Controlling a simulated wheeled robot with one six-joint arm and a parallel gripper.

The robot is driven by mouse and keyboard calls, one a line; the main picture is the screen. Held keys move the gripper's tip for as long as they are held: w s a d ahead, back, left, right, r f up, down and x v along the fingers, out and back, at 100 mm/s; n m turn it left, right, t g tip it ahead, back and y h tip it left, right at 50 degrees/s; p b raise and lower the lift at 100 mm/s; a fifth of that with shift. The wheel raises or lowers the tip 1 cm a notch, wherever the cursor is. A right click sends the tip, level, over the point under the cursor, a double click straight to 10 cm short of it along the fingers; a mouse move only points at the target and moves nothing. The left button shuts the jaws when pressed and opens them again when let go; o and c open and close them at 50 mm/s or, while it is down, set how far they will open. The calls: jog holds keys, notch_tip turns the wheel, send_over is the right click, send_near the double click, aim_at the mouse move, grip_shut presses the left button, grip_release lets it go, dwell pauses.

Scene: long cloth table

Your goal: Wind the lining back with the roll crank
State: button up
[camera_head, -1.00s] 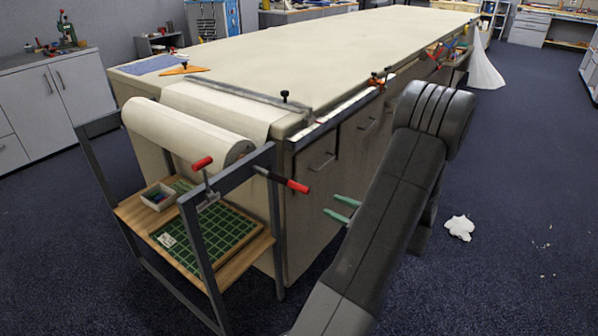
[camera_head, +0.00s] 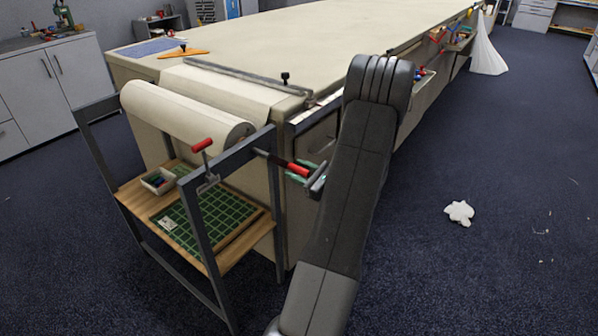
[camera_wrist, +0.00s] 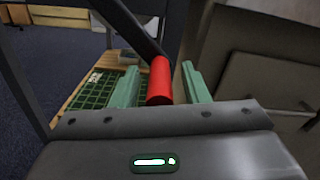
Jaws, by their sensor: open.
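The roll crank's red grip (camera_head: 299,170) sticks out from the frame on a dark shaft, at the near end of the lining roll (camera_head: 184,117). In the wrist view the red grip (camera_wrist: 159,80) lies between the two green fingers of my gripper (camera_wrist: 158,85). In the head view my gripper (camera_head: 306,175) is at the grip, partly hidden by my arm. The lining runs from the roll onto the table (camera_head: 290,45).
A red-handled clamp lever (camera_head: 202,146) stands on the grey frame (camera_head: 196,225). Below, a wooden shelf (camera_head: 240,250) holds a green cutting mat (camera_head: 209,218) and a small tray (camera_head: 158,180). A metal bar (camera_head: 240,75) lies across the lining. White scrap (camera_head: 459,212) lies on the floor.

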grip_shut()
jog(key=shift+w, duration=0.1)
dwell(0.3)
